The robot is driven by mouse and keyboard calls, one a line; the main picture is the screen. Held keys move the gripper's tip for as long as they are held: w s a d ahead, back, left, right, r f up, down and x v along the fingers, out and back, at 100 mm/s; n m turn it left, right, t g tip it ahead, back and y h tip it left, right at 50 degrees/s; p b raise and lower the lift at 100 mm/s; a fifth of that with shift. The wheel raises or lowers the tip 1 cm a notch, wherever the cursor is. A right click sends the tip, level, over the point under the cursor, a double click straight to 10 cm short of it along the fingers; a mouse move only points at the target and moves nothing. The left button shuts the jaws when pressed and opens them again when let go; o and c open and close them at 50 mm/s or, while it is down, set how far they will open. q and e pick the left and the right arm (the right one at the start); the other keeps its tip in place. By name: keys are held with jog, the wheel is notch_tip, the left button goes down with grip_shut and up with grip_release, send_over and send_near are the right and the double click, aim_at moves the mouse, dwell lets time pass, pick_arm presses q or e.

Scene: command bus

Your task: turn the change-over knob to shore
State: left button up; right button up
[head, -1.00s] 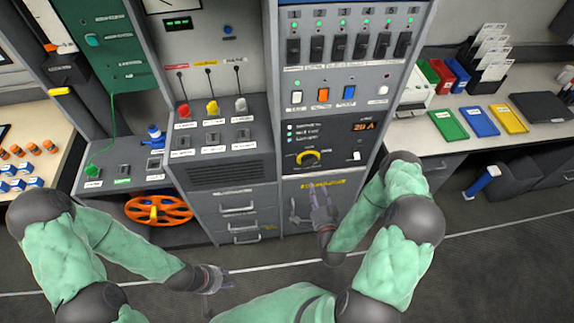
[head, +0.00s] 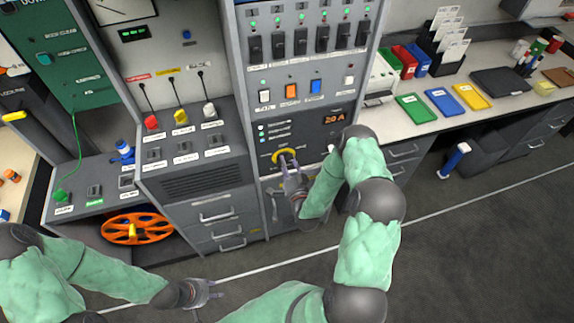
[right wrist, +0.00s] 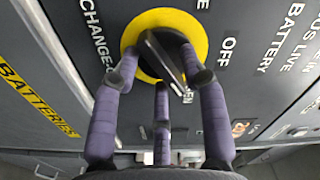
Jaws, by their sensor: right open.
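The change-over knob shows in the head view as a yellow ring (head: 284,156) on the grey panel, below the status lights. In the right wrist view it is a dark pointer handle (right wrist: 162,55) on a yellow round plate (right wrist: 200,30), with labels reading "OFF" and "BATTERY" to its right. My right gripper (head: 289,166) is open at the knob; in the right wrist view its purple fingers (right wrist: 160,75) stand on both sides of the handle. I cannot tell whether they touch it. My left gripper (head: 205,288) hangs low over the floor, away from the panel; its jaw state is unclear.
Breaker switches (head: 300,42) and coloured rocker switches (head: 291,91) sit above the knob. An orange reel (head: 137,228) stands lower left. A worktop with coloured trays (head: 445,100) lies to the right. The floor before the cabinet is clear.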

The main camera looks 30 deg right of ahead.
jog(key=shift+w, duration=0.1)
grip_shut()
jog(key=shift+n, duration=0.3)
jog(key=shift+r+n+b, duration=0.2)
jog(key=shift+n+b, duration=2.6)
jog(key=shift+n, duration=3)
jog(key=shift+r+n+b, duration=0.15)
jog(key=shift+n+b, duration=2.65)
jog(key=shift+n, duration=3)
